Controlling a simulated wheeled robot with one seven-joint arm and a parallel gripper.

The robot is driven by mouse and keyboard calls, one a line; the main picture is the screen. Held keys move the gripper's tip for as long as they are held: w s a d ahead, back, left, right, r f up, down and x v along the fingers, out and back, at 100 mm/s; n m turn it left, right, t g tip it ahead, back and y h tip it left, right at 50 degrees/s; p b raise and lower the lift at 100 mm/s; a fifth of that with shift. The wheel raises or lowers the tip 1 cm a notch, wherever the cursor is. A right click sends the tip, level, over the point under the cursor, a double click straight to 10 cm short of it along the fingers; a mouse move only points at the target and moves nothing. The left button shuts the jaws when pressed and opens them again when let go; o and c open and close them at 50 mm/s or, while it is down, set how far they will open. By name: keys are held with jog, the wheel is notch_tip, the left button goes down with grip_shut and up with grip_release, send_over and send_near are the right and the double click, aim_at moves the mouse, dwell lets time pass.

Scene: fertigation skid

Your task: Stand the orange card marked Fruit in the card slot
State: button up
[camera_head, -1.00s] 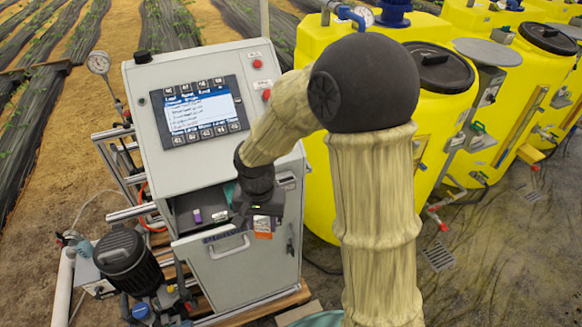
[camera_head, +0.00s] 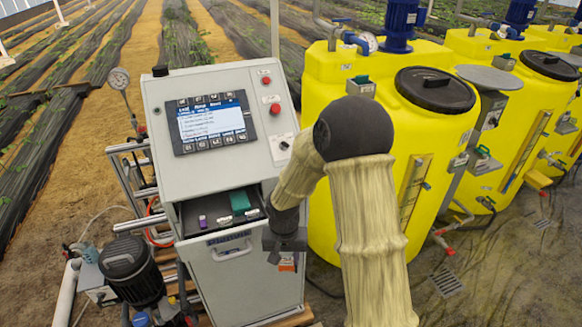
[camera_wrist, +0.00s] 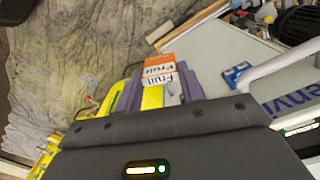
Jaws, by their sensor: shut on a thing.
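The orange card marked Fruit (camera_wrist: 160,66) is between my gripper's two fingertips (camera_wrist: 160,88) in the wrist view. Its upper part is orange and its lower part is white, both lettered Fruit. In the head view my gripper (camera_head: 286,248) points down in front of the cabinet's right edge, with the orange card (camera_head: 288,262) showing small below it. My gripper is shut on the card and clear of the open drawer. I cannot make out the card slot in either view.
Yellow tanks (camera_head: 330,110) stand on the right. A black pump (camera_head: 130,270) is at lower left. A blue part (camera_wrist: 235,75) shows in the wrist view.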

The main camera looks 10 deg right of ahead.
jog(key=w+d+f+n+b, duration=0.1)
jog(key=d+f+b, duration=0.1)
jog(key=f, duration=0.7)
jog(key=d+f+n+b, duration=0.1)
jog(key=d+f, duration=0.3)
jog(key=f, duration=0.6)
jog(key=shift+w+d+n+b, duration=0.2)
jog(key=shift+w+n+b, duration=0.15)
jog(key=shift+b, duration=0.45)
